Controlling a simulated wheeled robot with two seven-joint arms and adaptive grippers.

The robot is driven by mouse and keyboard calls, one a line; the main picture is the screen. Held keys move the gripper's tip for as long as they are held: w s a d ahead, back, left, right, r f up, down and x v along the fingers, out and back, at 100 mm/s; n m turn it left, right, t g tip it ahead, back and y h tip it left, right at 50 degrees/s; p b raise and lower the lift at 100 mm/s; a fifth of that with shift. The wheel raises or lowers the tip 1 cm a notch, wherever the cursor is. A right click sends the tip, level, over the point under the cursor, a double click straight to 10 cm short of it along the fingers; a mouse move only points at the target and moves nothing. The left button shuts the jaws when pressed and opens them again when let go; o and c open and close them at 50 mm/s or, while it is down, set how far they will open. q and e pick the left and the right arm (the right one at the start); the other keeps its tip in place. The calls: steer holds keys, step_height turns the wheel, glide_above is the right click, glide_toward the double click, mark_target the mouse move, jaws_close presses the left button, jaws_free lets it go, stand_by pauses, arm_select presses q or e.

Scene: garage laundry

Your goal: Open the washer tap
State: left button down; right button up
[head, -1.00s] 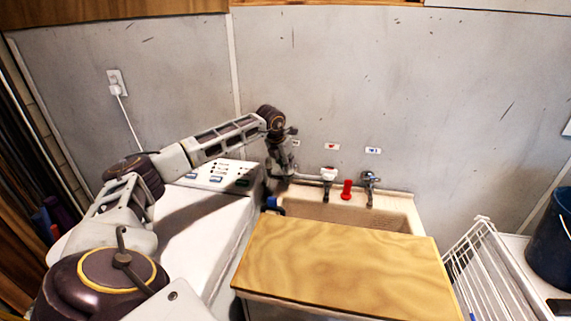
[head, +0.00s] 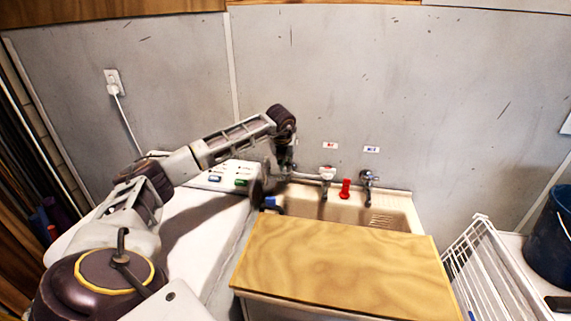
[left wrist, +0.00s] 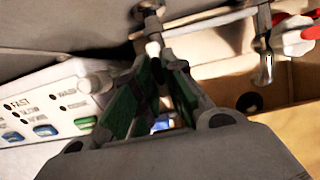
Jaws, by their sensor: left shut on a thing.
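My left gripper (head: 272,182) is over the left end of the laundry tub, against the wall pipe. In the left wrist view its two green-lined fingers (left wrist: 158,68) converge at the washer tap (left wrist: 150,24), a small metal tap on the wall pipe. The gripper is shut on the tap; exactly which part it holds is hard to tell. In the head view my gripper and wrist mostly hide this tap. A blue hose end (head: 269,202) shows just below the gripper. My right gripper is not in view.
The white washer (head: 185,225) stands left of the tub (head: 335,213). A white-topped tap (head: 327,174), red object (head: 346,188) and chrome tap (head: 368,180) stand to the right. A wooden board (head: 340,270) covers the tub's front. A white wire rack (head: 480,265) is at right.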

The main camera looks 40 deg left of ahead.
arm_select(q)
steer(key=shift+s+d+f, duration=0.1)
steer(key=shift+d+f, duration=0.05)
steer(key=shift+f, duration=0.2)
steer(key=c, duration=1.6)
jaws_free()
steer(key=shift+o, duration=0.6)
steer(key=shift+r, duration=0.75)
steer(key=v, duration=1)
steer(key=shift+s+r, duration=0.2)
steer(key=shift+r, duration=0.15)
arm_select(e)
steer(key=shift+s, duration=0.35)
arm_select(q)
steer(key=shift+r, duration=0.1)
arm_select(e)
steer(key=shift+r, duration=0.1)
